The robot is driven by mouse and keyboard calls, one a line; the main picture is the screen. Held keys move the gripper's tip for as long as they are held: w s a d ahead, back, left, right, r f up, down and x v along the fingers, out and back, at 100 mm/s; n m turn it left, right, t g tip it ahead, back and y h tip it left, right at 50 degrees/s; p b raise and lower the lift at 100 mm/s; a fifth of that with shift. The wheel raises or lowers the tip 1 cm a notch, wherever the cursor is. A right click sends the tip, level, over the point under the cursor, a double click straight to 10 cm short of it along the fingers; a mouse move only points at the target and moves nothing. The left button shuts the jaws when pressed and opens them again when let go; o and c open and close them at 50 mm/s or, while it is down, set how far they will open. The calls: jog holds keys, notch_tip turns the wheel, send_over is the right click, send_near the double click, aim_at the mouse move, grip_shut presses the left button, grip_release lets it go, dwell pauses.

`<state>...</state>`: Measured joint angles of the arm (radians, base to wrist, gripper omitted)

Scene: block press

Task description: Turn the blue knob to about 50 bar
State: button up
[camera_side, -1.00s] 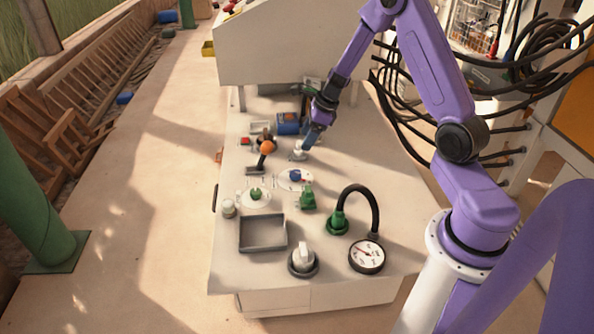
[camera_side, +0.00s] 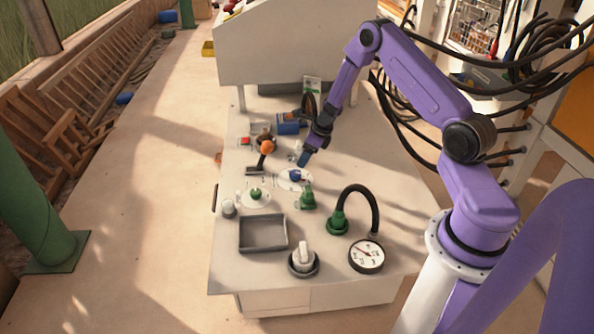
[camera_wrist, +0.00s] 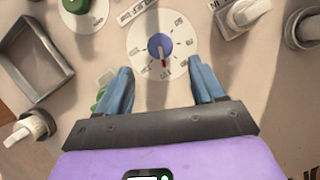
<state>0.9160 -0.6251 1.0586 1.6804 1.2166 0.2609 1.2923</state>
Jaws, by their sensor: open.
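The blue knob (camera_side: 295,175) sits on a white round dial (camera_side: 284,185) on the bench. In the wrist view the blue knob (camera_wrist: 160,45) stands at the centre of its numbered dial (camera_wrist: 136,36), with a red mark on the side toward my gripper; the exact reading is too small to tell. My gripper (camera_wrist: 163,75) is open, its two blue fingers apart and pointing toward the knob, with nothing between them. In the side view my gripper (camera_side: 303,160) is just above and beyond the knob. A round gauge (camera_side: 366,256) with a needle stands at the front right.
A green knob (camera_side: 256,194) on its own dial is left of the blue one, and a green fitting (camera_side: 307,198) is close in front. An orange-topped lever (camera_side: 267,147), a grey tray (camera_side: 262,247), a white knob (camera_side: 303,258) and a black hose (camera_side: 366,197) stand around.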

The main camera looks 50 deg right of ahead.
aim_at(295, 173)
jog(key=x, duration=0.8)
jog(key=shift+w, duration=0.1)
jog(key=c, duration=1)
jog(key=shift+c, duration=0.2)
